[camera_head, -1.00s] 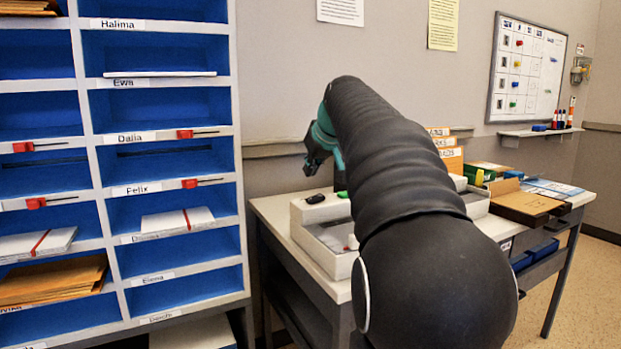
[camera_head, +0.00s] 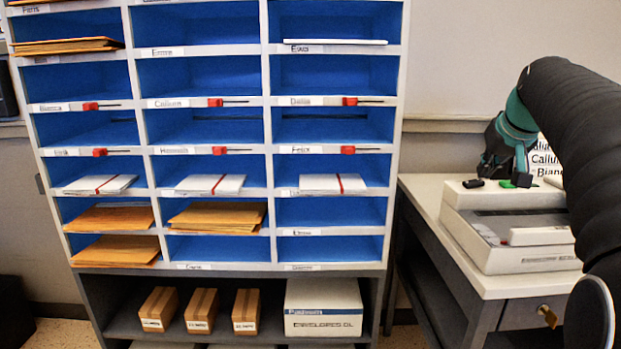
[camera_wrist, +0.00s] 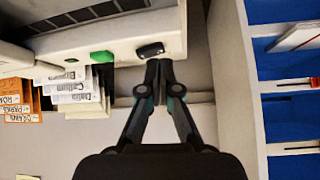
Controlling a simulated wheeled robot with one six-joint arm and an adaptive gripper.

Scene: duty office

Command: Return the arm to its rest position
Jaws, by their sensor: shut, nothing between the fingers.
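My gripper (camera_head: 508,160) is at the right in the head view, at the end of my black, ribbed arm. It hangs over the back of the white desk machine (camera_head: 490,230), near a small black object and a green object on its top. In the wrist view my gripper (camera_wrist: 158,66) is shut with nothing between the fingers. Its tips are close below the black object (camera_wrist: 150,50) in the picture; I cannot tell whether they touch. The green object (camera_wrist: 102,57) lies to the left of the tips.
A grey pigeonhole rack (camera_head: 265,180) with blue compartments holds envelopes and letter bundles. Small brown boxes (camera_head: 201,310) and a white carton (camera_head: 323,308) stand on its bottom shelf. The desk (camera_head: 428,205) stands close to the rack's right side. Label cards (camera_wrist: 75,88) show in the wrist view.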

